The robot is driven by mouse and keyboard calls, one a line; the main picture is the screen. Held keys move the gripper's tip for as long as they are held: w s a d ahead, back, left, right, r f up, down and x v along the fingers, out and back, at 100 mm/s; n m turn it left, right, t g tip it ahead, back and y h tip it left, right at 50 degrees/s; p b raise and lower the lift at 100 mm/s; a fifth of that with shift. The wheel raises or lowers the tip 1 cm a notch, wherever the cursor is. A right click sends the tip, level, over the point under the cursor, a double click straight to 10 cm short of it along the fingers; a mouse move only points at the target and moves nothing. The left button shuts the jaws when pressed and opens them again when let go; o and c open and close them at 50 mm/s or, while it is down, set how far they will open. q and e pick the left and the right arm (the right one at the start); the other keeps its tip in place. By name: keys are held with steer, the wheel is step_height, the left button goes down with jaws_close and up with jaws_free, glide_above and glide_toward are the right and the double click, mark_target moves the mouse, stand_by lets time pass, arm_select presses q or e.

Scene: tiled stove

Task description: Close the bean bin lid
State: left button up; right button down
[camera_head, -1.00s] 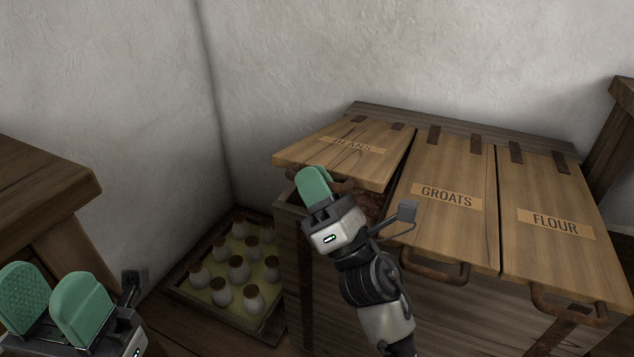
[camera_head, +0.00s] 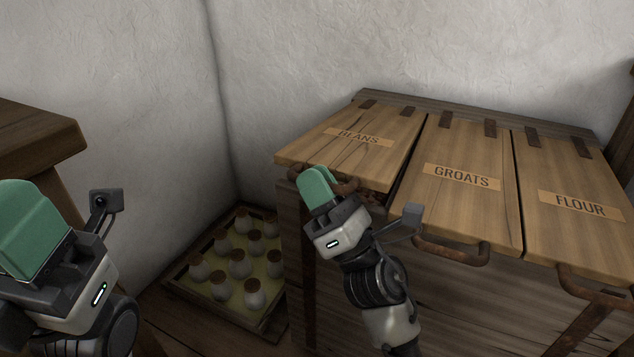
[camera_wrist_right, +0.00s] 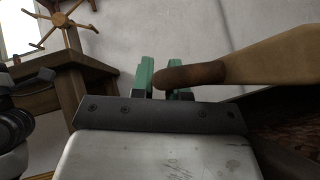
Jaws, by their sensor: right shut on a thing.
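The bean bin lid (camera_head: 350,150), a wooden board labelled BEANS, is at the left of the chest in the head view. Its front edge stands slightly raised above the bin, with a dark gap under it. My right gripper (camera_head: 318,185) is at the lid's front edge, shut on its rusty handle (camera_head: 345,186). In the right wrist view the handle (camera_wrist_right: 190,75) lies between the green fingers, and the lid (camera_wrist_right: 275,58) shows nearly edge-on above the dark bin opening. My left gripper (camera_head: 35,230) is at the lower left, away from the chest; its fingers overlap in view.
The groats lid (camera_head: 465,190) and flour lid (camera_head: 580,215) lie flat to the right. A crate (camera_head: 225,322) of several corked jars stands on the floor left of the chest. A dark wooden table (camera_head: 40,135) is at the far left. A pale wall rises behind.

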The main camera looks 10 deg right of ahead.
steer(key=c, duration=1.4)
jaws_free()
steer(key=shift+r, duration=0.1)
